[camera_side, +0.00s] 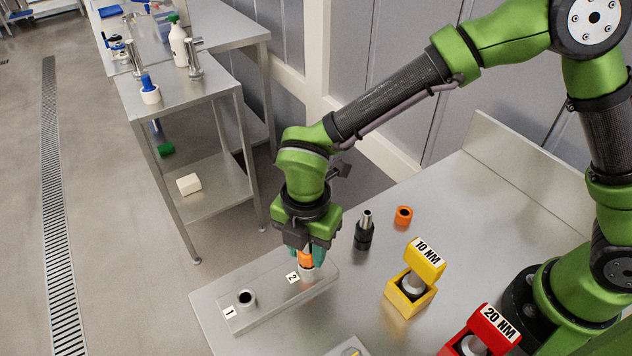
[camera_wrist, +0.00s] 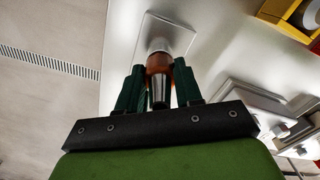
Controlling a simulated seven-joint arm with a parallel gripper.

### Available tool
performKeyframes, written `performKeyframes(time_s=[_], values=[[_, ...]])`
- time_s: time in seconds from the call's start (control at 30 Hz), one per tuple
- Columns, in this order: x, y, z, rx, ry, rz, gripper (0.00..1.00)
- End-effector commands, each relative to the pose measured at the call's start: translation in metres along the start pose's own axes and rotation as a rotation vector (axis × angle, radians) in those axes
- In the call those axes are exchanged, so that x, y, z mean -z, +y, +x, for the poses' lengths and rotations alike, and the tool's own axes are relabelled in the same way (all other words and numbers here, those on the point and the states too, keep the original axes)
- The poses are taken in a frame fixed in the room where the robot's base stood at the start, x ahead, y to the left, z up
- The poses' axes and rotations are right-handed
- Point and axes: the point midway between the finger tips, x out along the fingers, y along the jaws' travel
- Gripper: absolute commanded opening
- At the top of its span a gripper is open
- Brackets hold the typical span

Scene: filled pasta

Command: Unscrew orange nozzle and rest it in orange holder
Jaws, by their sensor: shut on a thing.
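The orange nozzle (camera_side: 306,259) stands upright at the post marked 2 on the raised plate (camera_side: 262,305). In the wrist view the nozzle (camera_wrist: 159,64) shows an orange-brown band and a metal tip between my fingers. My gripper (camera_side: 309,256) points down and is shut on the nozzle; its two dark green fingers (camera_wrist: 158,88) lie on either side of it. Whether the nozzle's thread is engaged in the post is hidden. The orange holder (camera_side: 403,215) is a short ring on the table, right of my gripper, and looks empty.
A black holder with a metal-tipped nozzle (camera_side: 365,232) stands between my gripper and the orange holder. Post 1 (camera_side: 245,299) is bare. The table behind the orange holder is clear.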

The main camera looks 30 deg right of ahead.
Motion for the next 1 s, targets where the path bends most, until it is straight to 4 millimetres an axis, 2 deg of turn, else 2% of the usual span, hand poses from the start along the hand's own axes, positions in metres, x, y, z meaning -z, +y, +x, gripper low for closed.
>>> performKeyframes(time_s=[0.3,0.5,0.6,0.9,1.0], values=[[-0.0001,-0.0001,0.0000,0.001,0.002,-0.552,0.00],[0.0001,-0.0003,-0.0005,0.001,0.001,-0.840,0.00],[-0.0001,-0.0002,-0.0006,0.001,0.000,-0.895,0.00],[-0.0001,-0.0002,-0.0005,0.001,0.000,-0.912,0.00],[-0.0002,-0.0002,-0.0004,0.001,0.002,-1.010,0.00]])
